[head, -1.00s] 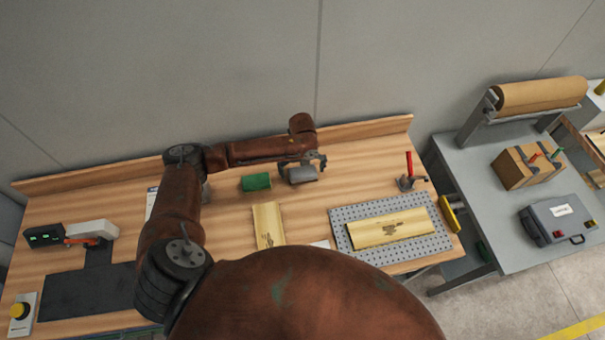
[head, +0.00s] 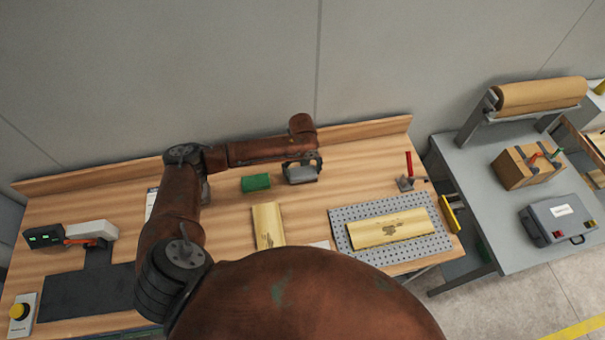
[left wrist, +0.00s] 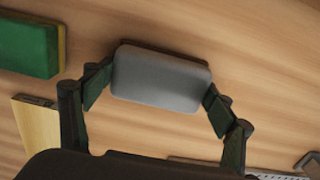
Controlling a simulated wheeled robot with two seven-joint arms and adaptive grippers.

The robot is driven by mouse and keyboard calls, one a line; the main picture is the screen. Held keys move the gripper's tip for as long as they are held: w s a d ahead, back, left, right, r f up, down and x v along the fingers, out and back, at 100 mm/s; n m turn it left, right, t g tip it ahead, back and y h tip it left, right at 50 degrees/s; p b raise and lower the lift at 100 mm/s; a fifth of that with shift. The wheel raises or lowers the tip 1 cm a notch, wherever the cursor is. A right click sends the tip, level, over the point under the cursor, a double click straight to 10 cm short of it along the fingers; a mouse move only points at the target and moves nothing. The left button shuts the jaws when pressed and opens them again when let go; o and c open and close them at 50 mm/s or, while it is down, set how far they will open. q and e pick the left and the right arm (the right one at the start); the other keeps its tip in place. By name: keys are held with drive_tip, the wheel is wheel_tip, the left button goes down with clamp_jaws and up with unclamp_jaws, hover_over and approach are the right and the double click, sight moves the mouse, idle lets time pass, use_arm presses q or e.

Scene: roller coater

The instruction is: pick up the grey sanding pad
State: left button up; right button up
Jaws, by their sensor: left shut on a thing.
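The grey sanding pad (head: 301,174) is at the back middle of the wooden bench in the head view. In the left wrist view the pad (left wrist: 160,80) lies between the two fingers of my left gripper (left wrist: 158,92), with a fingertip against each short end. My left gripper (head: 302,167) is shut on the pad in the head view. The wrist view shows bench wood around the pad; I cannot tell clearly whether it is clear of the surface. My right gripper does not show.
A green pad (head: 256,183) lies just left of the grey one. A wooden board (head: 268,226) lies in front. A perforated plate (head: 343,214) carries another board (head: 390,229), with a red-handled clamp (head: 408,172) behind it. The bench's back ledge (head: 365,127) is close behind.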

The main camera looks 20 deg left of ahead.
use_arm(q)
drive_tip(key=shift+r, duration=0.1)
drive_tip(key=shift+r, duration=0.5)
drive_tip(key=s+d+r+b, duration=0.2)
drive_tip(key=s+d+r, duration=0.7)
drive_tip(key=r, duration=0.3)
drive_tip(key=shift+s+d, duration=0.2)
drive_tip(key=shift+d, duration=0.55)
